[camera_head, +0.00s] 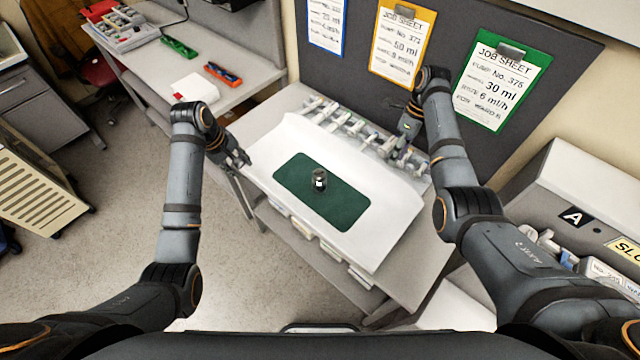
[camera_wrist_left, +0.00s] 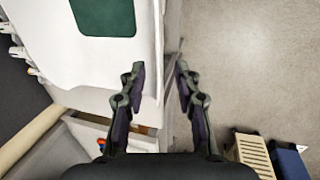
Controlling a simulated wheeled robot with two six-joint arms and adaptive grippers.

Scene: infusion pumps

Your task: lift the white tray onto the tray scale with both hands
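The large white tray (camera_head: 275,151) lies on a grey bench, its ends curving up. My left gripper (camera_head: 243,160) is at the tray's left end. In the left wrist view the left gripper (camera_wrist_left: 160,68) is open, one finger on the tray side of the edge and one over the floor side; I cannot tell if either touches. My right gripper (camera_head: 396,158) is near the tray's far right edge; its fingers are too small to read. I cannot make out the tray scale.
A row of small clear-and-white items (camera_head: 345,122) lines the back of the bench. Job sheets (camera_head: 402,42) hang on the dark board behind. A side bench at upper left holds a white box (camera_head: 196,88) and red and green racks. A grey cabinet stands at right.

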